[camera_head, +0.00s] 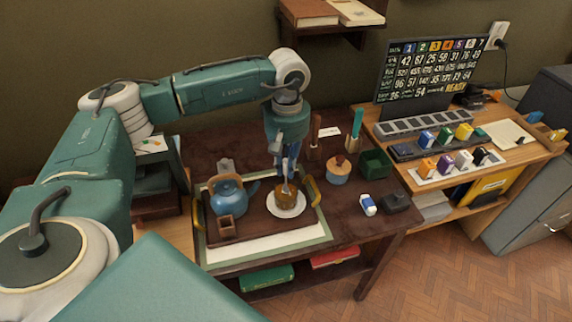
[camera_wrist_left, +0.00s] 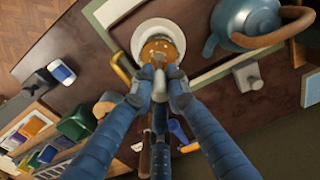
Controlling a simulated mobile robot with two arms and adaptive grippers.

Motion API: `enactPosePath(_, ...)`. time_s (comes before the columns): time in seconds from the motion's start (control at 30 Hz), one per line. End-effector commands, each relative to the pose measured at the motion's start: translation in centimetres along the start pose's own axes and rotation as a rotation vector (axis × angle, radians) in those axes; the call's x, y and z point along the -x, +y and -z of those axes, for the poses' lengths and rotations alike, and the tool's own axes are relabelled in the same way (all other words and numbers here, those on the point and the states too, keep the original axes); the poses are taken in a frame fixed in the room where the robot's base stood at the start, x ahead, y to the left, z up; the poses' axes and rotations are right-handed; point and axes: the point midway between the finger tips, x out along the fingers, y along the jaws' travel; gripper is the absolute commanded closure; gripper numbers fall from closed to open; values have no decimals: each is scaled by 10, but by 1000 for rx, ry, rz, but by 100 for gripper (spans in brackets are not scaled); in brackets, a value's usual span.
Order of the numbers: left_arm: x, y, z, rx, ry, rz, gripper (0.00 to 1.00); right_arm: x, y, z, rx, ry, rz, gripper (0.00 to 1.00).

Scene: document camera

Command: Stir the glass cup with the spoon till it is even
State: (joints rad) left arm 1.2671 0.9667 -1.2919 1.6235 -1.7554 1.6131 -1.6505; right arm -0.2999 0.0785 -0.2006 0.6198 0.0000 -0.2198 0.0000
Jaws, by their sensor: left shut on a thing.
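The glass cup (camera_head: 287,201), filled with something brown, stands upright on a white saucer (camera_head: 301,211) on the dark tray. In the left wrist view the cup (camera_wrist_left: 158,43) is at the top middle, with an orange-brown surface and small pale specks on it. My left gripper (camera_head: 289,172) is above the cup, pointing down, shut on the spoon (camera_wrist_left: 159,88). The spoon's lower end goes into the cup, and its tip is hidden in the brown contents. My right gripper is in neither view.
A yellow handle (camera_head: 313,191) is close on the right. Right of it are a round wooden-topped jar (camera_head: 338,171), a green box (camera_head: 375,163) and a blue-white block (camera_head: 368,205).

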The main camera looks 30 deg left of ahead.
Motion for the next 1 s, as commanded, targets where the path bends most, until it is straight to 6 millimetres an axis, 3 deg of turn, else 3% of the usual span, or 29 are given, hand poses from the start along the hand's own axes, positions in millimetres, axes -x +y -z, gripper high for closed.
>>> enactPosePath(1.0, -20, 0, 0, 0, -1, 0, 100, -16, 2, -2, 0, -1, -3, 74)
